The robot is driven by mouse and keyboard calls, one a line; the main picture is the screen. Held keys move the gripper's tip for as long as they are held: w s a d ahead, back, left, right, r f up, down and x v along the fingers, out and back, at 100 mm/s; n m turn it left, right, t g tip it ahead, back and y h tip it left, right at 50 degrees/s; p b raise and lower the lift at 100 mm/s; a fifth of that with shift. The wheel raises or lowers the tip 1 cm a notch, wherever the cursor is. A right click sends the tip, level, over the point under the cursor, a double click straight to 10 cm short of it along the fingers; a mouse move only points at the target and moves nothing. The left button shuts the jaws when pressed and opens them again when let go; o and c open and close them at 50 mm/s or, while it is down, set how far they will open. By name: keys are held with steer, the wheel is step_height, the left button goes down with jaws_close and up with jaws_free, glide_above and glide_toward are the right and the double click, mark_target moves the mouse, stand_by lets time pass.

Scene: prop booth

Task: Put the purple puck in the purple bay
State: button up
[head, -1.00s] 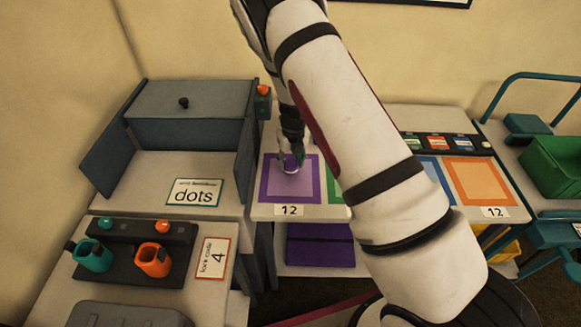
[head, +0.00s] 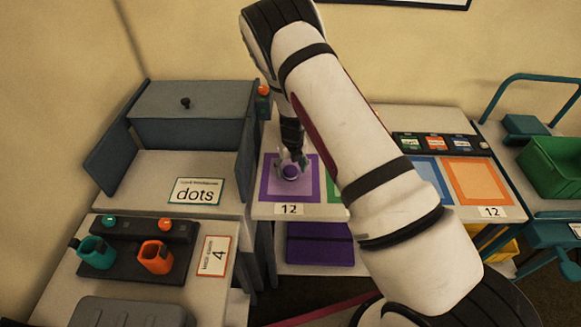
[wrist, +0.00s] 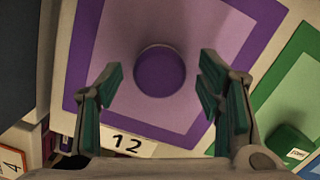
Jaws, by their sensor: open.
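The purple puck (wrist: 160,71) lies inside the purple-bordered square, the purple bay (wrist: 92,40), on the table top. In the head view the puck (head: 290,172) sits near the middle of the purple bay (head: 267,190). My gripper (wrist: 160,85) is open, with its green-padded fingers to either side of the puck and apart from it in the wrist view. In the head view my gripper (head: 291,160) is just above the puck and partly covers it.
A "12" card (head: 289,209) is at the front edge of the bay. A green bay (wrist: 290,75) lies to the right, largely hidden by my arm in the head view. Blue (head: 432,178) and orange (head: 473,180) bays are further right. A grey cabinet (head: 190,115) stands on the left.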

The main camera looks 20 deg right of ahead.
step_height(320, 180, up, 12)
steer(key=s+r+b, duration=0.1)
steer(key=s, duration=0.1)
step_height(320, 180, up, 13)
steer(key=n+y, duration=0.2)
steer(key=n, duration=0.6)
glide_above(292, 172)
steer(key=s+a, duration=0.2)
steer(key=s, duration=0.3)
steer(key=s+r+n+t, duration=0.2)
steer(key=s+r+n, duration=0.7)
steer(key=r+n, duration=0.15)
steer(key=s+d+r+n+t+h, duration=0.1)
steer(key=s+r+n, duration=0.2)
steer(key=s+n, duration=0.5)
steer(key=s+d+r+n+t+h, duration=0.1)
steer(key=s+r+n, duration=0.3)
steer(key=s+n, duration=0.4)
steer(key=shift+s+d+r, duration=0.2)
steer(key=shift+s+r, duration=0.05)
steer(key=shift+s, duration=0.9)
steer(key=shift+n, duration=0.25)
